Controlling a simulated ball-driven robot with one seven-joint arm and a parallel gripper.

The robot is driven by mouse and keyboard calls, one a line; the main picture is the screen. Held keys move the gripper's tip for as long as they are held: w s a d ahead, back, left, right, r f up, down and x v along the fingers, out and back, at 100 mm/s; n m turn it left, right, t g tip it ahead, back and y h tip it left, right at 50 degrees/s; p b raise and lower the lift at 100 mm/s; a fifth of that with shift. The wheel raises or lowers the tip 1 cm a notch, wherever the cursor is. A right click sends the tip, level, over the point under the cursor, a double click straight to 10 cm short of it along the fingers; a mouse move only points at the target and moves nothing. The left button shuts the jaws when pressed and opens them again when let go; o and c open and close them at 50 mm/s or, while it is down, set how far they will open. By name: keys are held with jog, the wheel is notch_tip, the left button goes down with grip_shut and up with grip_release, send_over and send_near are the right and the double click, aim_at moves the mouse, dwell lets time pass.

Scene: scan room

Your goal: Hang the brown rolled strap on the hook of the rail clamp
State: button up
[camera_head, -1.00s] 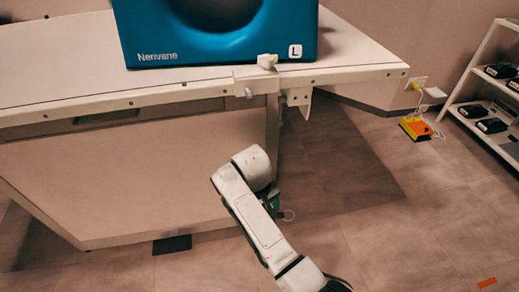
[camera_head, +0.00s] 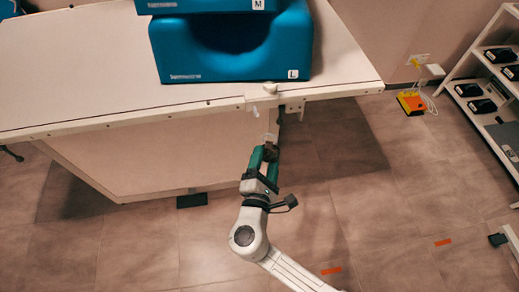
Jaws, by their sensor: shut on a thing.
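My gripper (camera_head: 264,154), with green fingers, is in front of the table's edge, just below the rail clamp. I cannot tell whether the strap touches the hook.
The white table (camera_head: 90,70) carries blue foam blocks (camera_head: 230,52) marked M and L. A yellow-orange device (camera_head: 411,102) is on the floor by the wall. A shelf (camera_head: 470,85) with black items stands at the right. The floor right of the table is mostly clear.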

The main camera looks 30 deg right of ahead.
jog(key=w+d+n+t+y+b, duration=0.1)
jog(key=w+b, duration=0.2)
jog(key=w, duration=0.6)
jog(key=shift+t, duration=0.3)
dwell(1.2)
jog(key=shift+f+b, duration=0.1)
jog(key=shift+b, duration=0.25)
dwell(0.4)
jog(key=o, duration=1.2)
jog(key=shift+o, duration=0.2)
jog(key=v, duration=1)
jog(key=shift+s+a, duration=0.2)
jog(key=shift+s, duration=0.15)
